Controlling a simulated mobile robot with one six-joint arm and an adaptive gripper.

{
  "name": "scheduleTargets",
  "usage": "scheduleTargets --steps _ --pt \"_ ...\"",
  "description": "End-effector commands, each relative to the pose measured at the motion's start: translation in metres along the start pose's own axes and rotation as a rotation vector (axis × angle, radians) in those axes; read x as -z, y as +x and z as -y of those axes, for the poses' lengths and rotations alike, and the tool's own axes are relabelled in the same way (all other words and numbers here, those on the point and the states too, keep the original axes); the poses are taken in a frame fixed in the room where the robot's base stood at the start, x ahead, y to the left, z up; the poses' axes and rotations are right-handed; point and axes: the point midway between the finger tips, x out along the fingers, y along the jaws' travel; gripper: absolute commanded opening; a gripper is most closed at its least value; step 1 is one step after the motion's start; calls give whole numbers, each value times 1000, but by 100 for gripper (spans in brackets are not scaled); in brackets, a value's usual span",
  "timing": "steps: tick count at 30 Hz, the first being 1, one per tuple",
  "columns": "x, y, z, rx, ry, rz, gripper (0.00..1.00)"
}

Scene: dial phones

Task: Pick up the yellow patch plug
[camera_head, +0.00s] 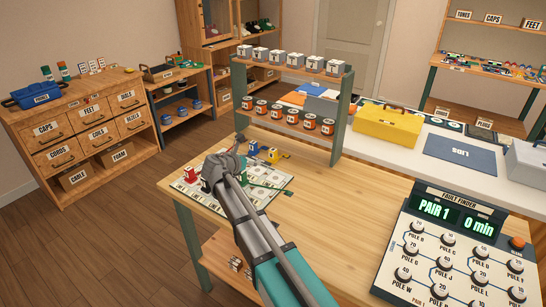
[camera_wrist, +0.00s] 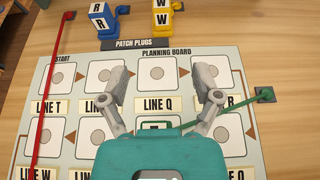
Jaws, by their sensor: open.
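The yellow patch plug (camera_wrist: 162,18), marked W, stands upright beyond the planning board's far edge in the wrist view, cut off by the top edge. It also shows in the head view (camera_head: 272,156), on the wooden table. My gripper (camera_wrist: 160,78) is open and empty over the planning board (camera_wrist: 60,120). Its fingers are apart on either side of the LINE Q square. The yellow plug is ahead of the fingers, clear of them.
A blue plug (camera_wrist: 104,22) marked R stands left of the yellow one. A red cord (camera_wrist: 48,95) runs along the board's left side, and a green cord (camera_wrist: 230,103) crosses its right side. In the head view, a shelf rack (camera_head: 340,110) with boxes and cans stands behind the plugs.

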Motion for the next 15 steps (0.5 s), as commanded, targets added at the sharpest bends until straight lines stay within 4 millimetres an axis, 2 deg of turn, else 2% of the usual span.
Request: scheduleTargets --steps 4,15 --pt "-7 14 2 0 1 1 81" --pt "-7 16 3 -1 1 1 81"
